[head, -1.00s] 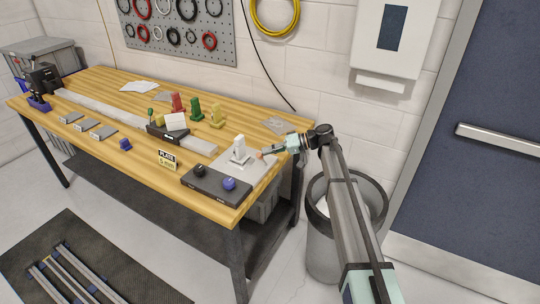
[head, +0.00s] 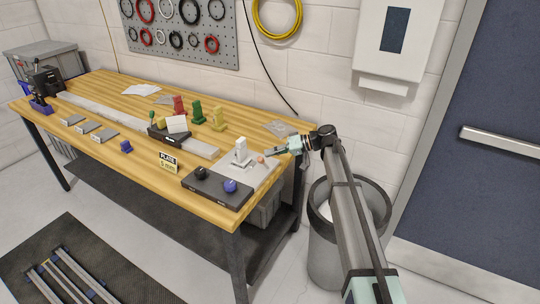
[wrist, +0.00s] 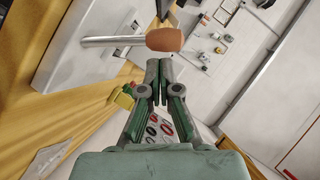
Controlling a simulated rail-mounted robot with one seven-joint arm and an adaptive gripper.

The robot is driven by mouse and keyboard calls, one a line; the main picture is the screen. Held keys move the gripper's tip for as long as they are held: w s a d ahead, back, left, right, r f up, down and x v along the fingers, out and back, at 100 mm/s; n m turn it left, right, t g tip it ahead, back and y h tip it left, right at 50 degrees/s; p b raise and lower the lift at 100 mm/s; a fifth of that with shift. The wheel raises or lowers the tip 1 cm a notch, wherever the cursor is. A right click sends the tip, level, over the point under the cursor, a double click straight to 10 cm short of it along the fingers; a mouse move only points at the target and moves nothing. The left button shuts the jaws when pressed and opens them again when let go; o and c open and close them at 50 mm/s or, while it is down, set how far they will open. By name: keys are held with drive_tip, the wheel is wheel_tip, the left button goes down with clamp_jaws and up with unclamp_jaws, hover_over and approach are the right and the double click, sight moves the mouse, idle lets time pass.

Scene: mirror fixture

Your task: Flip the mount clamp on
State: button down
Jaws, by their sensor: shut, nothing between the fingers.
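The mount clamp appears as a white upright block (head: 240,153) on a pale plate (head: 262,173) at the bench's right end. Its lever shows in the wrist view as a metal rod (wrist: 112,41) with an orange knob (wrist: 165,40). The knob also shows in the head view (head: 260,159), right of the white block. My gripper (head: 268,153) is beside the knob. In the wrist view its fingertips (wrist: 159,62) are together and empty, just short of the knob, with a small gap in the picture. The lever's pivot is not clear.
A dark box with a black knob (head: 201,173) and a blue knob (head: 230,186) stands in front of the plate. Red (head: 179,107), green (head: 197,113) and yellow (head: 218,120) blocks stand farther back left. A grey bin (head: 328,250) is below my arm.

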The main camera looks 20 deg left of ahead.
drive_tip(key=w+a+r+b+v, duration=0.1)
drive_tip(key=w+b+v, duration=0.2)
drive_tip(key=v, duration=1)
drive_tip(key=s+d+f+m+t+h, duration=0.2)
drive_tip(key=s+d+f+m, duration=0.15)
drive_tip(key=f, duration=0.65)
drive_tip(key=s+d+f+m+t+h, duration=0.1)
drive_tip(key=s+d+f+m+h, duration=0.2)
drive_tip(key=f, duration=0.8)
drive_tip(key=s+d+f+m+h, duration=0.1)
drive_tip(key=s+d+f+h, duration=0.1)
drive_tip(key=s+d+f, duration=0.7)
drive_tip(key=s+d+f+m+h, duration=0.1)
drive_tip(key=s+d+f+h, duration=0.1)
drive_tip(key=s+d+f, duration=0.65)
drive_tip(key=s+d+f+m+g+h, duration=0.1)
drive_tip(key=s+d+f, duration=0.2)
drive_tip(key=s+f, duration=0.4)
drive_tip(key=s+d+f+g+h, duration=0.1)
drive_tip(key=s+d+f+h, duration=0.15)
drive_tip(key=s+f, duration=0.45)
drive_tip(key=s+d+f+g, duration=0.1)
drive_tip(key=s+d, duration=0.2)
drive_tip(key=s, duration=1)
drive_tip(key=s+d+f+g, duration=0.2)
drive_tip(key=s+d, duration=0.2)
drive_tip(key=s, duration=1)
drive_tip(key=shift+d+h, duration=0.35)
drive_tip(key=shift+h, duration=0.1)
